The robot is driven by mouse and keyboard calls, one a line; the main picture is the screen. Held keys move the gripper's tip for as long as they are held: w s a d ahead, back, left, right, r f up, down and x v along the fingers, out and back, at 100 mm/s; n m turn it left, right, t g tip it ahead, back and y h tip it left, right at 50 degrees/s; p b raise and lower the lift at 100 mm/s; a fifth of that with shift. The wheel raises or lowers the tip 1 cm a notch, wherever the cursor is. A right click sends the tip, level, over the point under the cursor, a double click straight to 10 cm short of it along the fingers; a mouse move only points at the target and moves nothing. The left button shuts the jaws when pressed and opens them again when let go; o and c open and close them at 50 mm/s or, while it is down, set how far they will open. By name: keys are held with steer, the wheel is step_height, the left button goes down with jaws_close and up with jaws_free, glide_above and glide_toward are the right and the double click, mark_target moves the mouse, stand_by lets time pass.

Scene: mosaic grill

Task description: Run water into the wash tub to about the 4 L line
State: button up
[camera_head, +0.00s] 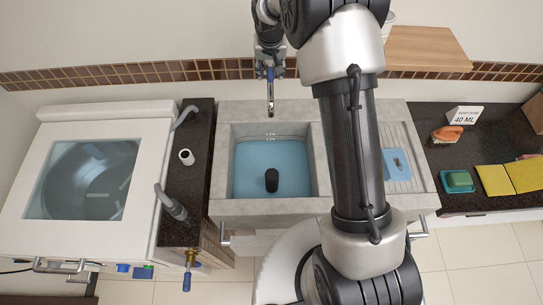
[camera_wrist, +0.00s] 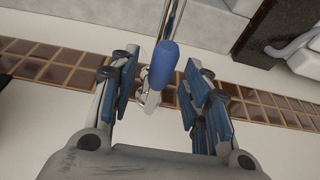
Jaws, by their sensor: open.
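The wash tub (camera_head: 325,165) is a grey stone basin. Blue water (camera_head: 255,165) covers its floor, with the surface just below small marks (camera_head: 270,137) on the back wall; I cannot read their numbers for certain. A black cylinder (camera_head: 271,180) stands in the water. The metal tap (camera_head: 270,100) hangs over the tub's back edge, and I make out no stream from it. Its blue lever grip (camera_wrist: 163,65) lies between the parted fingers of my gripper (camera_wrist: 163,75). The fingers look apart from it on both sides. In the head view my arm hides part of the gripper.
A washing machine (camera_head: 35,235) stands on the left, with a dark ledge (camera_head: 185,225) between it and the tub. A tiled strip (camera_wrist: 60,68) crosses the wall.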

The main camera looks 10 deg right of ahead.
steer(key=shift+r, duration=0.1)
steer(key=shift+r+p, duration=2)
steer(key=shift+r, duration=1.5)
steer(key=shift+f, duration=0.1)
